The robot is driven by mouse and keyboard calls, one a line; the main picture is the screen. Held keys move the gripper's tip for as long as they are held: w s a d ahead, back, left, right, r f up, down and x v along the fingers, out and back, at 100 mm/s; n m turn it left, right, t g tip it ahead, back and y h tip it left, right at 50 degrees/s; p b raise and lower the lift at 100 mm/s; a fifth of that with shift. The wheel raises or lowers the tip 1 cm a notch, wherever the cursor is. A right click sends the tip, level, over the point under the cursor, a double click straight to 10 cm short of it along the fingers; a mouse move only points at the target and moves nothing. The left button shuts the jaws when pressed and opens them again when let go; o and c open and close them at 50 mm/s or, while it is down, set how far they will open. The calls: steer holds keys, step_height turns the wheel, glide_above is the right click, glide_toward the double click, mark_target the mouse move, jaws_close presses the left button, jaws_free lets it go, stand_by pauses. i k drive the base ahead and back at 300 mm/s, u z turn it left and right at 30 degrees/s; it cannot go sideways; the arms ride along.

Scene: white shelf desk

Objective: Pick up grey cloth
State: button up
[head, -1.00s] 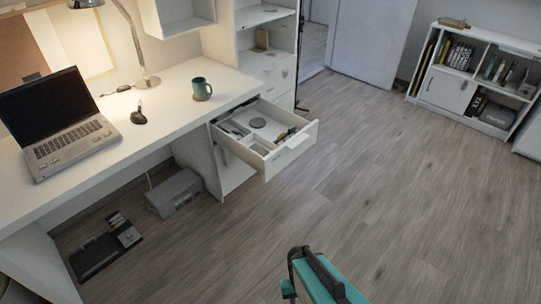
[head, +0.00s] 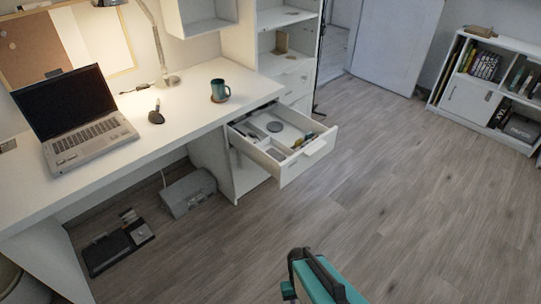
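I cannot make out a grey cloth for certain in the head view. The open white drawer (head: 308,158) under the desk holds several small things, among them a dark grey round item (head: 275,127); they are too small to tell apart. Only a teal and black part of my own arm shows at the bottom middle. My gripper's fingers are not visible, so whether it holds anything is hidden.
The white desk (head: 178,108) carries a laptop (head: 82,115), a dark mouse (head: 156,117), a teal mug (head: 220,90) and a lamp. A grey box (head: 188,192) and a dark flat item (head: 108,250) lie beneath. A low bookshelf (head: 468,98) stands far right. The floor between is clear.

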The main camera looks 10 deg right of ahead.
mark_target(276, 156)
steer(key=i, duration=0.8)
steer(key=z, duration=1.45)
steer(key=k, duration=0.1)
steer(key=u, duration=2.55)
steer(key=k, duration=0.2)
steer(key=u, duration=2.05)
